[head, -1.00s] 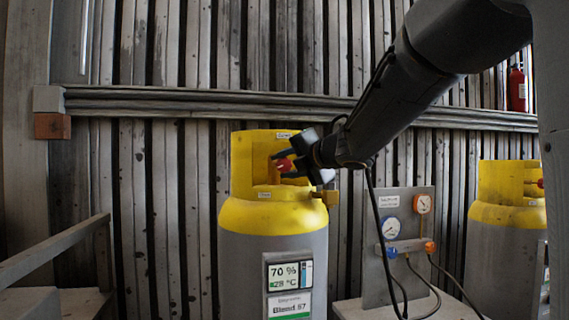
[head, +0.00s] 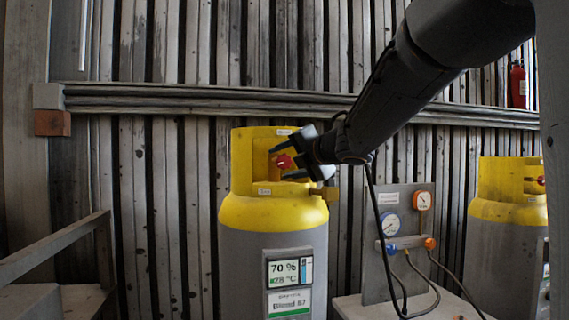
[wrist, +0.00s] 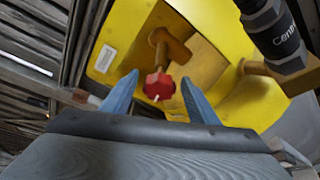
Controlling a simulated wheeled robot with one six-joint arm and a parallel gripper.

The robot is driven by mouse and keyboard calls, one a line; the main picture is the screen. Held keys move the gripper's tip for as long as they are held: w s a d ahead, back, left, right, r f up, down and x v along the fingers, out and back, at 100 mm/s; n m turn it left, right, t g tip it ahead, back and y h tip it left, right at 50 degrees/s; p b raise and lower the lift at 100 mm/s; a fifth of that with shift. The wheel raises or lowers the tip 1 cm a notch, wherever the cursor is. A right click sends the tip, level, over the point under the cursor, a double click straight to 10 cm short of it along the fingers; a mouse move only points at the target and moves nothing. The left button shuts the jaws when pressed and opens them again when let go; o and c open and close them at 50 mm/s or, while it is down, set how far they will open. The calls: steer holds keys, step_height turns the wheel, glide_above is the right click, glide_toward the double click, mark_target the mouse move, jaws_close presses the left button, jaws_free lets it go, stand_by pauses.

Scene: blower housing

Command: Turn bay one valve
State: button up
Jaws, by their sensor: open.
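A grey cylinder with a yellow top and collar (head: 250,212) stands left of centre in the head view. The collar (wrist: 225,75) fills much of the wrist view. A red valve knob (head: 284,161) sits in the collar's opening; in the wrist view the knob (wrist: 159,86) is on a brass stem. My gripper (head: 283,163) is open at the collar, its fingers above and below the knob in the head view. In the wrist view my gripper (wrist: 153,92) has one fingertip on each side of the knob, with gaps. I cannot tell whether they touch it.
A dark fitting (wrist: 278,38) is close at the right in the wrist view. A gauge panel (head: 400,225) with hoses stands right of the cylinder. A second yellow-topped cylinder (head: 500,215) is farther right. A wooden railing (head: 55,247) is at lower left. A slatted wall is behind.

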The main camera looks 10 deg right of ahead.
steer(key=v, duration=0.7)
steer(key=shift+s+b, duration=0.35)
steer(key=shift+d, duration=0.15)
